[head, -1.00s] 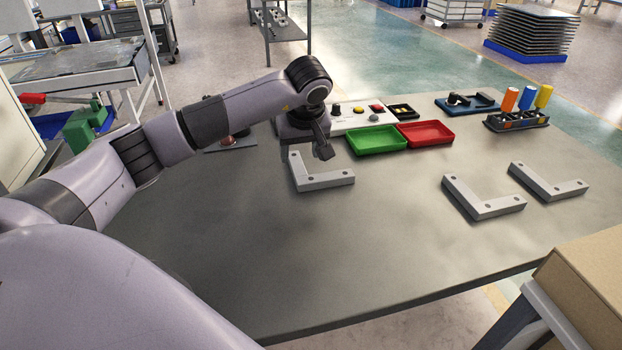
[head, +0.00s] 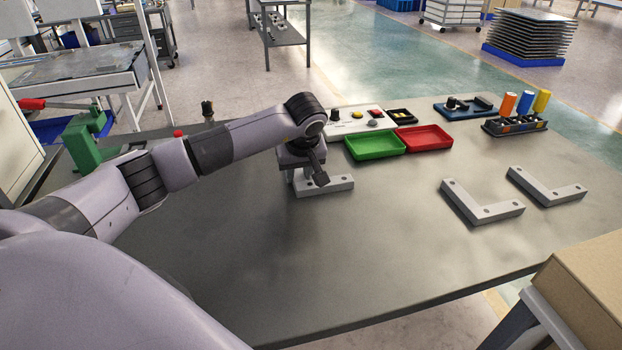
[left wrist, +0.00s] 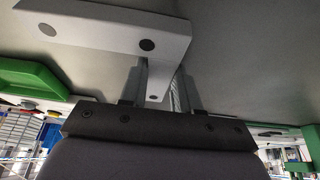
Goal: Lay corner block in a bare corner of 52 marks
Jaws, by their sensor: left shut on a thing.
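A light grey L-shaped corner block (head: 328,187) is at the middle left of the table, below my left gripper (head: 297,177). The left gripper points down and is shut on one leg of this block. In the left wrist view the fingers (left wrist: 160,85) are around that leg, and the other leg of the block (left wrist: 90,30) reaches to the left. I cannot tell whether the block touches the table. Two similar corner blocks lie apart at the right, one nearer (head: 482,208) and one farther (head: 547,190). No marks are legible on the table. My right gripper is out of view.
A green tray (head: 376,146) and a red tray (head: 425,138) stand behind the held block. A control box (head: 357,121) and a dark holder (head: 514,126) with coloured cylinders are at the back. A cardboard box (head: 585,290) is front right. The table's middle front (head: 370,260) is clear.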

